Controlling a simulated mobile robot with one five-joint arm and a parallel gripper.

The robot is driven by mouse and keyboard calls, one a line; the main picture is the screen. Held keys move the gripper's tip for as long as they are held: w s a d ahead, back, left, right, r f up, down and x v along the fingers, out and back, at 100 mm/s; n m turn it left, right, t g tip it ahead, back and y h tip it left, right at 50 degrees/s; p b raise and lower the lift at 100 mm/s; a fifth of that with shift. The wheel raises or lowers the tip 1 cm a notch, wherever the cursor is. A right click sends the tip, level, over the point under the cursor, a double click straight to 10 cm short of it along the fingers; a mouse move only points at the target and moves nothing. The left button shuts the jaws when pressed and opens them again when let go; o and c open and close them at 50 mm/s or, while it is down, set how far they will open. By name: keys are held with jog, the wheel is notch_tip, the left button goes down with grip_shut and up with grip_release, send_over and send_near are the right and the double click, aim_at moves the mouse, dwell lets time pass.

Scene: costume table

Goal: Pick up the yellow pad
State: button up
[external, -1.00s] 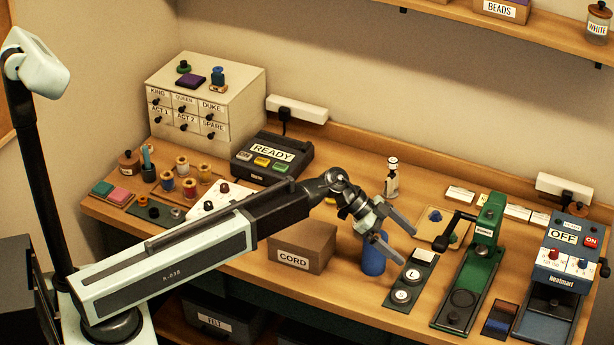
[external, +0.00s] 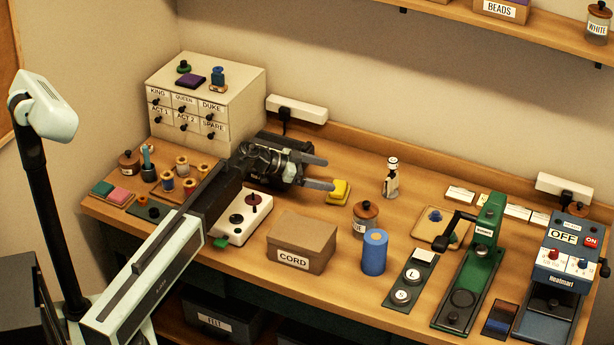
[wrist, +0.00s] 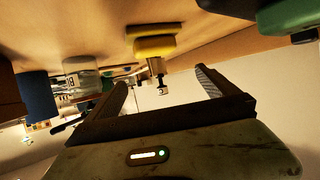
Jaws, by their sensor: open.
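The yellow pad (external: 339,190) is a small block lying on the table, right of my gripper's fingertips. It also shows in the wrist view (wrist: 155,46), upper middle, beyond and between the finger directions. My gripper (external: 329,173) is open and empty, pointing right. Its lower fingertip appears close to the pad in the external view; I cannot tell if they touch. In the wrist view the two fingers (wrist: 164,80) stand apart with nothing between them.
A cardboard CORD box (external: 302,241), a lidded jar (external: 366,219) and a blue cylinder (external: 374,252) stand in front of and right of the pad. The table between pad and bottle is clear.

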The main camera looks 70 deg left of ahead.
aim_at(338, 186)
notch_tip(338, 186, down, 4)
jog(key=b, duration=0.3)
jog(key=shift+b, duration=0.3)
jog(key=x, duration=0.3)
jog(key=shift+w+r+b, duration=0.1)
jog(key=shift+r+b, duration=0.1)
jog(key=shift+b, duration=0.2)
jog(key=shift+r, duration=0.1)
jog(key=shift+c, duration=0.4)
jog(key=c, duration=1.4)
jog(key=shift+r, duration=0.1)
